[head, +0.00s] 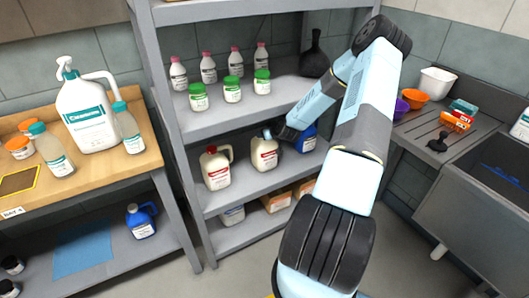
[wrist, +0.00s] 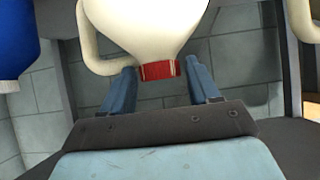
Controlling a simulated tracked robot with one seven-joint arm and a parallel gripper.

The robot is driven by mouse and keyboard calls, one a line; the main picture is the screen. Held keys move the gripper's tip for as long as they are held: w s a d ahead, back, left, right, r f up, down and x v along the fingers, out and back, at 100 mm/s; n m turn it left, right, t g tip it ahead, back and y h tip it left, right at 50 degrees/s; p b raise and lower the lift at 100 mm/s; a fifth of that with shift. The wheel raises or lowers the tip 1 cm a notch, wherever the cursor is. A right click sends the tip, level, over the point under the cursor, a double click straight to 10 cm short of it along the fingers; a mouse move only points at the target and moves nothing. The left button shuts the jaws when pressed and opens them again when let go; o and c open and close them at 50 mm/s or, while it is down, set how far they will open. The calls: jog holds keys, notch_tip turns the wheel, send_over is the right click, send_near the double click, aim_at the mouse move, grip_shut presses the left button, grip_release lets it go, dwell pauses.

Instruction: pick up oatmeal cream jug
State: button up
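Two cream-coloured jugs with red labels stand upright on the middle shelf in the head view: a left jug (head: 216,172) and a right jug (head: 264,156). The label text is too small to read, so I cannot tell which is oatmeal. My gripper (head: 271,135) is at the top of the right jug. In the wrist view this jug (wrist: 145,25) appears inverted, with its red cap (wrist: 160,70) between the spread fingers of my gripper (wrist: 163,85) and its handle at the left. The fingers show gaps beside the cap.
A blue jug (head: 307,138) stands close to the right jug, and its blue body shows in the wrist view (wrist: 14,45). Green-capped jars (head: 232,91) and pink-capped bottles (head: 208,69) fill the shelf above. Shelf posts (head: 170,120) bound the left side.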

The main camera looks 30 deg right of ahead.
grip_shut()
dwell(0.3)
